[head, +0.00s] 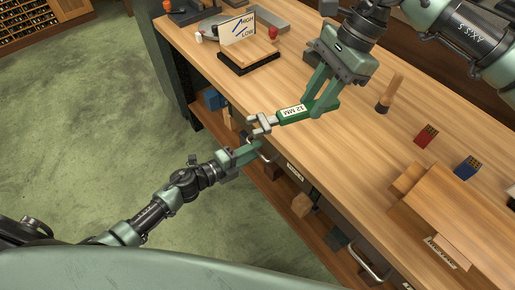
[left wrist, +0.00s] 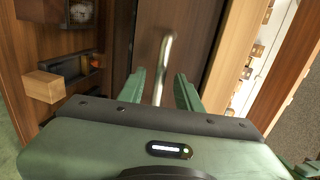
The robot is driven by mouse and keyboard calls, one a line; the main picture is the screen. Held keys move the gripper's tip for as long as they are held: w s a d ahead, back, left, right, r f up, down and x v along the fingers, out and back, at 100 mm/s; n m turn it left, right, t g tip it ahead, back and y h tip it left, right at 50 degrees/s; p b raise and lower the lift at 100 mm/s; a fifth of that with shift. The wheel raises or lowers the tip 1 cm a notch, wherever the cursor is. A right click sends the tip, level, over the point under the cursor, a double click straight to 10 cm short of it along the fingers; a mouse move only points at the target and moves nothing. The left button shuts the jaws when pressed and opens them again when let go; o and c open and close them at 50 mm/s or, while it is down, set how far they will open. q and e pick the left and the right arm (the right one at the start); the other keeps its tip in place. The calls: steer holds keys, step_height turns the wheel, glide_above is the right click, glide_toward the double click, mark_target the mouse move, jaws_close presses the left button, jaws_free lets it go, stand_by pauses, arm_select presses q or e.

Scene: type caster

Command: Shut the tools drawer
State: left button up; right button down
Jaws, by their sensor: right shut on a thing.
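My left gripper (head: 247,153) is at the front edge of the workbench, beside a metal bar handle (head: 263,153). In the left wrist view, the handle (left wrist: 163,62) stands between the two spread green fingers, in front of a dark brown panel (left wrist: 190,45). I cannot tell whether the fingers touch it. A labelled drawer front (head: 295,172) runs along the bench below the top; its writing is too small to read. How far the drawer stands out is not clear.
The bench top (head: 345,135) holds a HIGH/LOW sign (head: 240,32), a wooden-handled tool (head: 388,95), red (head: 426,136) and blue (head: 467,167) blocks and a wooden box (head: 450,215). Another handle (head: 368,264) is further right. A lower shelf holds blocks. Green floor lies left.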

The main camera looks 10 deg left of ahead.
arm_select(q)
steer(key=v, duration=0.9)
steer(key=shift+s+a, duration=0.2)
steer(key=shift+s, duration=0.1)
